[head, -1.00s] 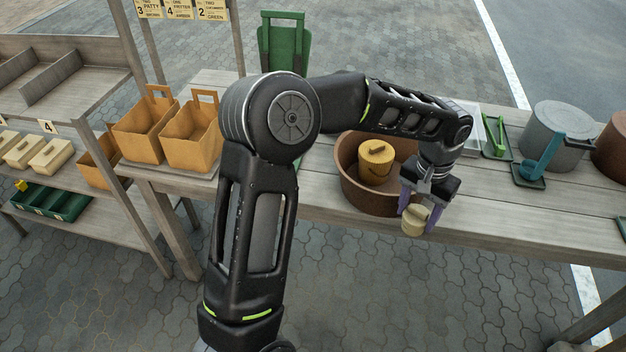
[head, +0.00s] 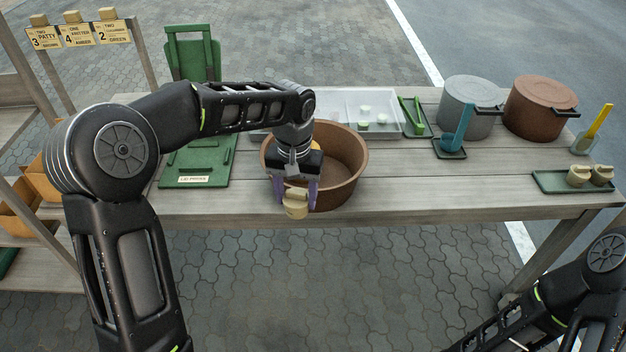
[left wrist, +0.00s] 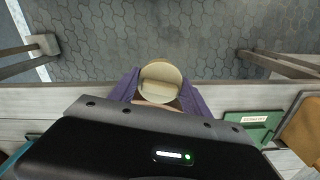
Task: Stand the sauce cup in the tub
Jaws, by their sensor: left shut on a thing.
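The sauce cup (head: 295,204) is a small cream cup held between the purple fingers of my left gripper (head: 294,192). In the left wrist view the cup (left wrist: 160,84) shows from above as a round rim between the fingers. The tub (head: 347,168) is a wide brown round vessel on the table. The cup is in front of the tub's near left side in the head view, near the table's front edge; I cannot tell its exact height. A yellow lid-like thing (head: 316,146) shows inside the tub, mostly hidden behind my gripper. My right gripper is not in view.
A green tray with two cream cups (head: 578,176) lies at the right. Grey (head: 466,105) and brown (head: 540,105) pots, a blue ladle (head: 458,132) and a clear tray (head: 382,112) stand behind. A green board (head: 205,170) lies left. The table's front right is clear.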

